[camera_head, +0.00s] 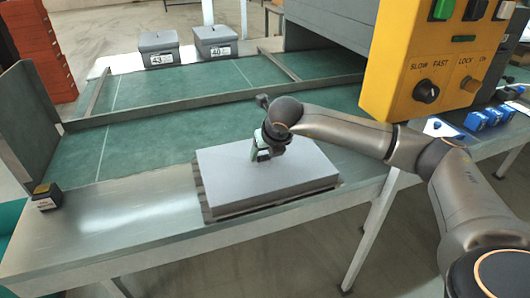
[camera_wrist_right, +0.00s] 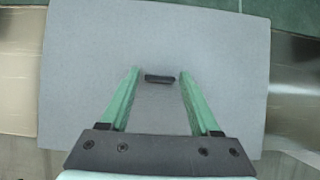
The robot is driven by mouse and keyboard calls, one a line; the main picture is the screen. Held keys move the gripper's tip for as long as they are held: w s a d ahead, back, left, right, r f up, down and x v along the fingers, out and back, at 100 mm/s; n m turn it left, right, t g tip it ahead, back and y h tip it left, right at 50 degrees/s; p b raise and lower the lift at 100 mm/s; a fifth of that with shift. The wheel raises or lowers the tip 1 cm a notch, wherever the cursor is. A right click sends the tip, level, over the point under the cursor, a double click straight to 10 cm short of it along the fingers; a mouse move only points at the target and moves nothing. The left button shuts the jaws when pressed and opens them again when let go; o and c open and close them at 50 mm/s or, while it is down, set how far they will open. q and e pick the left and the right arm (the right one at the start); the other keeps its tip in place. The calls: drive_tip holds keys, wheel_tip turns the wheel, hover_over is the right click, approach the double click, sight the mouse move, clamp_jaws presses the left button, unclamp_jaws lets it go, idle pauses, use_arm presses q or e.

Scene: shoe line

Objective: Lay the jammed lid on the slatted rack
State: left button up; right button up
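The lid (camera_head: 265,178) is a flat grey rectangular panel, lying level at the front of the bench. Dark strips of the slatted rack (camera_head: 199,188) show along its left and front edges, so it seems to lie on the rack. My right gripper (camera_head: 261,155) is just above the middle of the lid. In the right wrist view, its green fingers (camera_wrist_right: 160,75) are apart, one on each side of a short dark handle or slot (camera_wrist_right: 160,79) in the lid (camera_wrist_right: 90,60). Nothing shows clamped between them. My left gripper is not in view.
Two grey lidded boxes (camera_head: 159,48) (camera_head: 215,43) stand at the back. A low metal rail (camera_head: 165,109) crosses the green belt. A yellow control box (camera_head: 430,60) hangs at upper right. A small black-and-yellow object (camera_head: 46,196) sits at left. Bare metal lies left of the rack.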

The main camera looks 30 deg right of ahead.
drive_tip(key=shift+o, duration=0.9)
